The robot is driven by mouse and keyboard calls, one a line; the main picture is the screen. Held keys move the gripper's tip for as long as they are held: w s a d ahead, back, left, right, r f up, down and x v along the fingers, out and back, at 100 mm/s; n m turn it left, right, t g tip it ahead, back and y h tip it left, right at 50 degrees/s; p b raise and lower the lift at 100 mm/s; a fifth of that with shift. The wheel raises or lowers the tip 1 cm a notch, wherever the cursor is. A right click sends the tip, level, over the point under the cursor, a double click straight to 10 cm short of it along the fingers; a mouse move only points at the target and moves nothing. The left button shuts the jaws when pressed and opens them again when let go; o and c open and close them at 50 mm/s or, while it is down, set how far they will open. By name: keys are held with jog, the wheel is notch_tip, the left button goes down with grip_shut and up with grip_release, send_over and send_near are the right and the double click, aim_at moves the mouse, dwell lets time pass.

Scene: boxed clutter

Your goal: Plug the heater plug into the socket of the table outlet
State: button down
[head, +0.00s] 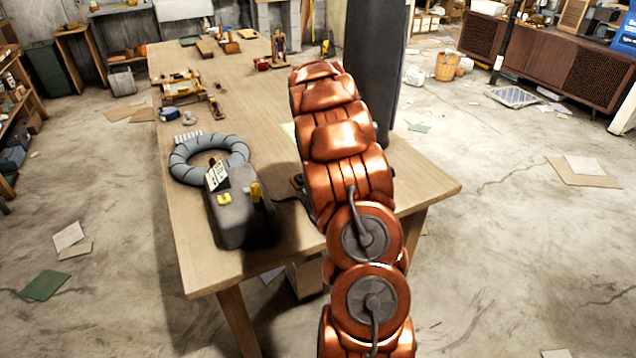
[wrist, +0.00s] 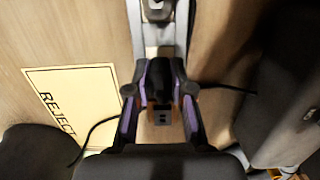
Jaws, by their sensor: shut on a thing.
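My gripper (wrist: 161,92) is shut on a dark plug (wrist: 160,78) in the wrist view. The plug sits between the two purple-edged fingers. A grey metallic strip with a fitting at the top centre, apparently the table outlet (wrist: 157,12), lies beyond the fingertips. Whether the plug touches it cannot be told. In the head view, a dark grey box with yellow parts, apparently the heater (head: 240,215), stands on the near left of the table. A dark cable runs from it toward my arm. My arm hides the gripper, plug and outlet in the head view.
The wooden table (head: 255,115) has a grey ribbed hose (head: 180,165) behind the box and small tools (head: 185,90) farther back. A pale card marked "REJECT" (wrist: 75,95) lies left of the gripper. A dark column (head: 372,60) stands behind my arm. The table's right front corner is clear.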

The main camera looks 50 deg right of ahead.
jog(key=shift+f, duration=0.45)
jog(key=c, duration=0.9)
grip_release()
jog(key=shift+c, duration=0.2)
jog(key=shift+r, duration=0.1)
jog(key=r, duration=0.3)
jog(key=w+r, duration=0.1)
jog(key=r, duration=0.7)
jog(key=shift+w+d, duration=0.2)
jog(key=shift+d, duration=0.05)
jog(key=shift+r, duration=0.35)
